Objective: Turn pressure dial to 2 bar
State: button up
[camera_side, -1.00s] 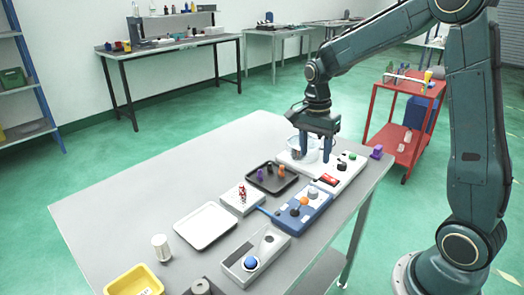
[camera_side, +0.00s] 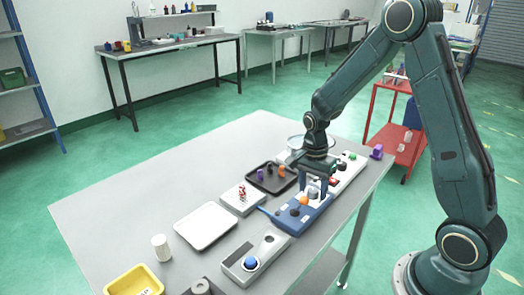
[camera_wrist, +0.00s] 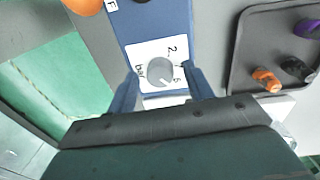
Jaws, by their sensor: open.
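The pressure dial (camera_wrist: 160,72) is a round grey knob on a white label marked 2, 5 and "bar", on a blue panel (camera_wrist: 148,30). A pale mark seems to run from its middle towards the lower right, on the 5 side, but it is too small to be sure. My gripper (camera_wrist: 163,88) is open, with one finger on each side of the label and a gap to the dial. In the side view my gripper (camera_side: 314,186) points down over the grey dial (camera_side: 313,192), its fingers partly hiding it. I cannot tell any contact.
An orange knob (camera_side: 304,201) and a black knob (camera_side: 294,210) sit on the same panel. A dark tray (camera_wrist: 240,50) with several coloured pegs lies beside it. A white panel (camera_side: 350,168) stands behind. The table's left part (camera_side: 120,195) is clear.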

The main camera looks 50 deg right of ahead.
jog(key=c, duration=1)
jog(key=shift+n, duration=0.4)
jog(key=n, duration=0.9)
jog(key=shift+s+n, duration=0.1)
jog(key=shift+n, duration=0.3)
jog(key=n, duration=0.4)
jog(key=shift+h, duration=0.3)
jog(key=n, duration=0.5)
jog(key=shift+f+t, duration=0.1)
jog(key=shift+t, duration=0.3)
jog(key=shift+n, duration=0.3)
